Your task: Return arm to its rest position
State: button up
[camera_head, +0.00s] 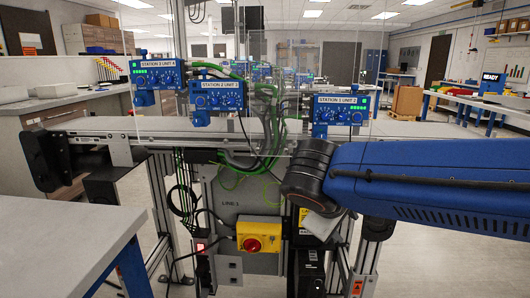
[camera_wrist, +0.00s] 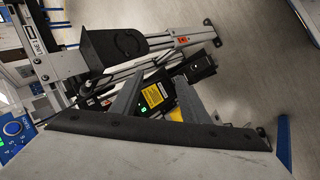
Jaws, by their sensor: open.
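My blue arm comes in from the right in the head view, ending in a black joint in front of the conveyor frame. My gripper cannot be made out clearly there. In the wrist view, the two grey fingers of my gripper (camera_wrist: 157,92) stand apart with nothing held between them. Behind them are a black device with a green light and a yellow label (camera_wrist: 158,95) and parts of the conveyor frame (camera_wrist: 120,75). The floor shows beyond.
A conveyor (camera_head: 200,127) crosses in front, with clear panels and blue station units (camera_head: 340,109) above. A yellow box with a red switch (camera_head: 257,238) is below. A grey table (camera_head: 50,245) fills the lower left. Open floor (camera_head: 450,235) lies at right.

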jog(key=s+d+f+m+g+y, duration=0.1)
jog(key=s+d+f+m+y, duration=0.4)
jog(key=s+d+f, duration=0.6)
jog(key=shift+s+f+m+g, duration=0.25)
jog(key=shift+s+m+g, duration=0.15)
jog(key=shift+s+m, duration=0.85)
jog(key=shift+w, duration=0.15)
